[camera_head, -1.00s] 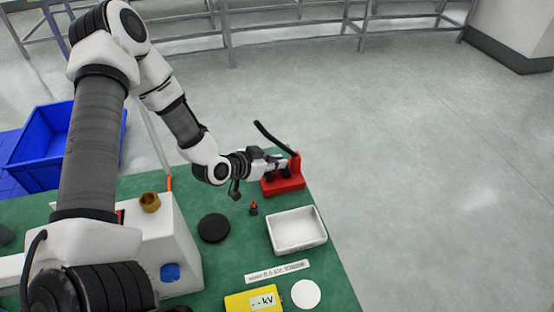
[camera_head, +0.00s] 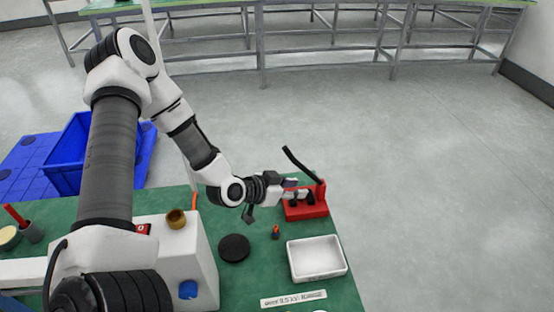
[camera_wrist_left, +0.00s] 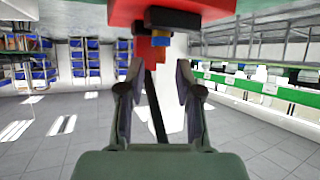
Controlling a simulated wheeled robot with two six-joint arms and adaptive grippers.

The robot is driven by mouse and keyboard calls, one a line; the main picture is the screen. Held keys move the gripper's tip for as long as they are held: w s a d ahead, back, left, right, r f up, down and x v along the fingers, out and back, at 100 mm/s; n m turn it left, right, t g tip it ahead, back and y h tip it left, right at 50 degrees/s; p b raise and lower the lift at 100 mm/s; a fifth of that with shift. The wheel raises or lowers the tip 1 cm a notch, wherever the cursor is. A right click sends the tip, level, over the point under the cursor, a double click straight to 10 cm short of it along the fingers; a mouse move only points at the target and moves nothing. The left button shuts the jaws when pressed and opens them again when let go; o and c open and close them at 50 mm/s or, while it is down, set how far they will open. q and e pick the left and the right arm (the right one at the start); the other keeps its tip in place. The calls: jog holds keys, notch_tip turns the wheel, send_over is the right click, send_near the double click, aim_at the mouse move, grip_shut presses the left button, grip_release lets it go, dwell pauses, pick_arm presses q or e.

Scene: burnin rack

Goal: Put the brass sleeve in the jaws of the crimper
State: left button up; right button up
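The red crimper (camera_head: 306,207) stands at the far right of the green mat, its black handle (camera_head: 300,163) raised. My left gripper (camera_head: 300,194) is at the crimper's left side. In the left wrist view its fingers (camera_wrist_left: 159,80) are apart with no thing clearly held between them. The crimper's red body (camera_wrist_left: 115,12) and black jaw part (camera_wrist_left: 173,19) are beyond the fingertips, with small blue and orange parts below. I cannot tell whether a brass sleeve is among them. A brass-coloured ring or cup (camera_head: 176,219) sits on the white box. My right gripper is not in view.
A white tray (camera_head: 317,276), a black disc (camera_head: 234,248) and a small orange-topped item (camera_head: 275,232) are near the crimper. The white box (camera_head: 203,262) stands to the left. A blue crate (camera_head: 64,172) is beyond the mat's left edge.

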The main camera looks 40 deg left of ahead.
pick_arm(q)
jog(key=p+v, duration=0.7)
jog(key=v, duration=0.1)
jog(key=shift+s, duration=0.35)
jog(key=shift+a+r, duration=0.1)
